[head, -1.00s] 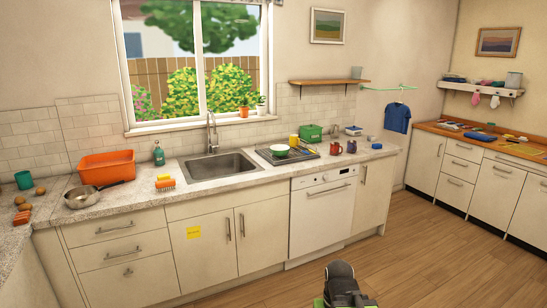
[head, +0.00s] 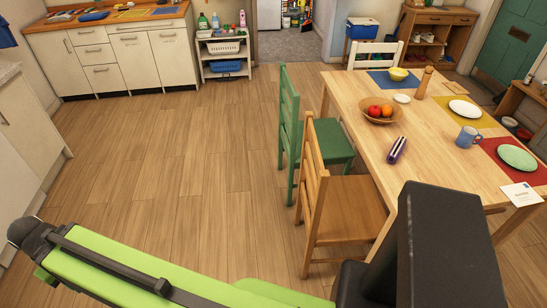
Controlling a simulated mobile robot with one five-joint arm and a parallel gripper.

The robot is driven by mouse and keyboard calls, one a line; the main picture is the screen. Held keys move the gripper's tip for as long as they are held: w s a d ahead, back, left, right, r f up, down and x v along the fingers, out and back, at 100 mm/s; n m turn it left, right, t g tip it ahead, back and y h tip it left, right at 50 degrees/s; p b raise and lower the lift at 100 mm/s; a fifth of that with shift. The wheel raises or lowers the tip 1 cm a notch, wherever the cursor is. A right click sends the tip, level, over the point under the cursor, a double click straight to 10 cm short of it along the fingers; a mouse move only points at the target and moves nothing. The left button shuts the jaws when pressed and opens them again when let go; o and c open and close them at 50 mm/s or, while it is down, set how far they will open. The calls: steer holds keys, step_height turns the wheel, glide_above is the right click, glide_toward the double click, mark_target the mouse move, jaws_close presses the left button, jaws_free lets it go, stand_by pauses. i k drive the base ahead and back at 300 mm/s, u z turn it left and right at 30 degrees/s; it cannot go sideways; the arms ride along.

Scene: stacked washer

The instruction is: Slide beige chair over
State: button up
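A cream-beige chair (head: 375,50) stands at the far end of the wooden table (head: 440,165). Its slatted backrest shows; its seat and legs are mostly hidden behind the table. A green chair (head: 289,120) and an orange-brown wooden chair (head: 313,190) stand along the table's left side, their seats partly under it. I do not see my gripper's fingers.
The wood floor (head: 190,140) left of the chairs is open. Cabinets (head: 110,62) and a shelf cart (head: 225,55) line the back left. A doorway lies behind. A bowl of fruit (head: 380,112), plates and a blue mug (head: 467,137) stand on the table.

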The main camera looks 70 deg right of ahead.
mark_target(345, 210)
steer(key=k, duration=1.05)
steer(key=z, duration=0.25)
steer(key=i, duration=0.65)
steer(key=z, duration=0.7)
steer(key=i, duration=1.45)
steer(key=u, duration=0.35)
